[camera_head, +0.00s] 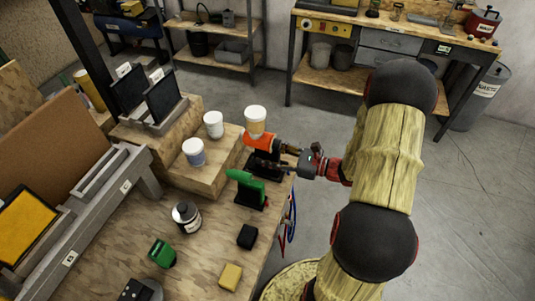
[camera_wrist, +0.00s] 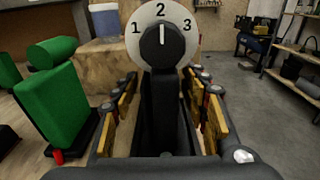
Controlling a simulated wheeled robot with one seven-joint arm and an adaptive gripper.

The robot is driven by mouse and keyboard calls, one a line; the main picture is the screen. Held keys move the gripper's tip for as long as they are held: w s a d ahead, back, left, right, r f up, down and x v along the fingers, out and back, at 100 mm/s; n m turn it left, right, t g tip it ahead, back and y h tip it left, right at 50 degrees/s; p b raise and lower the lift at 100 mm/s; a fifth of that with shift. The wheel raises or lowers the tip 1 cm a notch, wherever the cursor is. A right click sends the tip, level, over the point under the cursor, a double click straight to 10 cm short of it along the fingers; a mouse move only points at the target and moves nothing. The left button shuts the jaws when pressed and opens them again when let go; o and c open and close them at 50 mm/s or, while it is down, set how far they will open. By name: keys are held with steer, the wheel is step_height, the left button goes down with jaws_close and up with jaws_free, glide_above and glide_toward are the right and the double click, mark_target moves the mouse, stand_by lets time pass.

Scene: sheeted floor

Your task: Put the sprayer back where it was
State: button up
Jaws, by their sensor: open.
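The sprayer (camera_head: 261,143) has an orange body and a pale cup with a white lid on top. It stands upright near the table's right edge, beside the wooden step. In the wrist view its dial (camera_wrist: 161,34), marked 1, 2 and 3, faces me, with a black handle (camera_wrist: 163,105) below. My gripper (camera_head: 287,156) reaches it from the right. In the wrist view my gripper (camera_wrist: 168,110) is open, its yellow-padded fingers on either side of the handle with gaps showing. Whether the sprayer's foot rests on a stand is hard to tell.
A green tool (camera_head: 246,187) on a black base stands close by, left of my fingers in the wrist view. White-lidded cups (camera_head: 194,152) sit on the wooden step (camera_head: 212,178). A bottle (camera_head: 186,216), black block (camera_head: 247,236) and yellow block (camera_head: 231,276) lie nearer on the table.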

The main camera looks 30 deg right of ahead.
steer(key=p+v, duration=0.3)
steer(key=v, duration=0.9)
stand_by(0.3)
steer(key=s+a+f+n+g+h, duration=0.2)
steer(key=s+a+n+g+h, duration=0.1)
steer(key=s+a+n+g, duration=0.75)
steer(key=a+r+n+t+h, duration=0.1)
steer(key=a+r+n+h, duration=0.2)
steer(key=r+n, duration=0.6)
steer(key=a+r+n+t+h, duration=0.1)
steer(key=a+r+n+h, duration=0.3)
steer(key=a+r+n, duration=0.4)
step_height(320, 180, up, 5)
steer(key=shift+w+r+n+h, duration=0.2)
steer(key=shift+n+h, duration=0.1)
steer(key=shift+n, duration=0.15)
